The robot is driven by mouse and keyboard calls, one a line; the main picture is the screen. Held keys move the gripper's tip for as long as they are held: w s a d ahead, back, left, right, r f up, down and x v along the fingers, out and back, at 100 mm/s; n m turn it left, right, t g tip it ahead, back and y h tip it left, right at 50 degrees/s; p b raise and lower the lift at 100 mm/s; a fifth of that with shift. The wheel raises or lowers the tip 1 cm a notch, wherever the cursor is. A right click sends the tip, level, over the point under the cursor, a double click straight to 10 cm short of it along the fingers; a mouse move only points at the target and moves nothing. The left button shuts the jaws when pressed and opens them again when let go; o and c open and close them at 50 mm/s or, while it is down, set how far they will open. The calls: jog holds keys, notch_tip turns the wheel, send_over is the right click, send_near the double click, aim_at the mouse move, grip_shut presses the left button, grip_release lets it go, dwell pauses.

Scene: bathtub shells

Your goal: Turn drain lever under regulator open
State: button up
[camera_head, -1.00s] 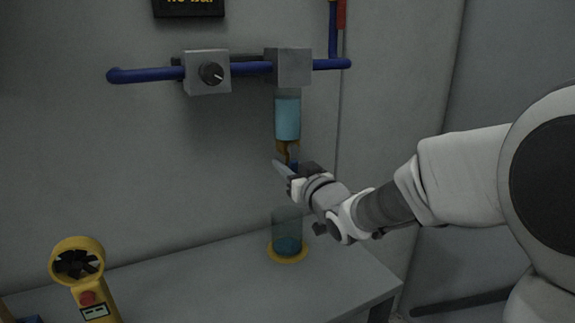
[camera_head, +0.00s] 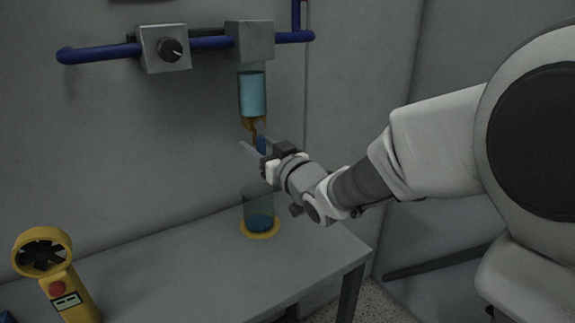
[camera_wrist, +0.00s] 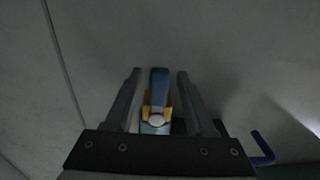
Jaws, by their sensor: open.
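The regulator (camera_head: 252,92) is a clear bowl of blue liquid under a grey block on the blue pipe. A brass drain fitting (camera_head: 253,123) sits at its bottom. The blue drain lever (camera_head: 261,144) shows just below the fitting, partly hidden by my gripper. My gripper (camera_head: 256,146) is open at the lever, its fingers pointing toward the wall. In the wrist view the blue lever (camera_wrist: 159,88) stands between the two open fingers (camera_wrist: 157,92), with a gap on each side.
A clear cup (camera_head: 258,207) with blue liquid stands on a yellow base on the grey table (camera_head: 190,268), below my gripper. A yellow handheld fan device (camera_head: 57,277) is at the left. A grey box with a black knob (camera_head: 170,50) is on the pipe.

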jog(key=b+v, duration=0.3)
jog(key=v, duration=1.2)
jog(key=shift+w, duration=0.1)
